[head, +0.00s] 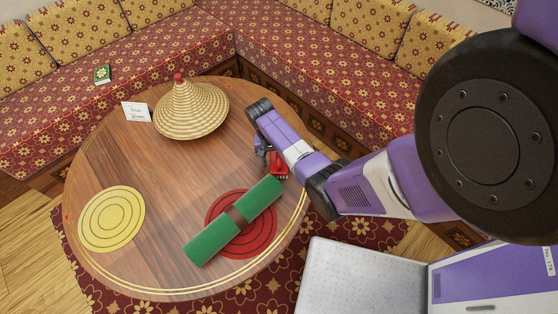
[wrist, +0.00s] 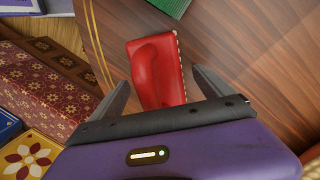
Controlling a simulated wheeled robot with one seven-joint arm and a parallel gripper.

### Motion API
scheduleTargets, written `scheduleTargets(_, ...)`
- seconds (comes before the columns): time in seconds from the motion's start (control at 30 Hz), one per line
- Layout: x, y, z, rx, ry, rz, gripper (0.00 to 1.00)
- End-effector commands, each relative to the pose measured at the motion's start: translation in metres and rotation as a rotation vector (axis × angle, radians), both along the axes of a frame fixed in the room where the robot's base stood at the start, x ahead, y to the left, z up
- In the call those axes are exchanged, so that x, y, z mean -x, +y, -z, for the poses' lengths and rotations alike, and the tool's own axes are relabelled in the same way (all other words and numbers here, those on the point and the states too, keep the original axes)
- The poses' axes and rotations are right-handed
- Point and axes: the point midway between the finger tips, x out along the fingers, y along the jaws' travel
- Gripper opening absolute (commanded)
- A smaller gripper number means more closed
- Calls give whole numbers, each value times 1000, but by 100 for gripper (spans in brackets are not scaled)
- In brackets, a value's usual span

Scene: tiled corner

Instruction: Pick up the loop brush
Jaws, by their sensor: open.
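The loop brush is a red block with a raised loop handle and a pale bristle edge. In the head view the brush (head: 279,168) is on the right side of the round wooden table, partly hidden by my gripper (head: 266,153). In the wrist view the brush (wrist: 157,72) lies between the two dark fingers of my gripper (wrist: 162,88), which are spread apart. The fingers show no contact with the brush, and its near end is hidden behind the gripper body.
A yellow mat (head: 111,220), a woven cone lid (head: 190,112) and a white card (head: 136,112) are farther left. The table's middle (head: 165,165) is clear.

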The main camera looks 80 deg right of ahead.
Motion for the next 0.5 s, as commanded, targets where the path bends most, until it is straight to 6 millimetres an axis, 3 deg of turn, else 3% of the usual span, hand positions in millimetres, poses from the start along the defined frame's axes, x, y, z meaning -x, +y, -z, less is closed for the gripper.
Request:
scheduleTargets(0.13, 0, 0, 0, 1, 0, 0, 90)
scheduleTargets(0.17, 0, 0, 0, 1, 0, 0, 87)
scheduleTargets(0.5, 0, 0, -1, 1, 0, 0, 20)
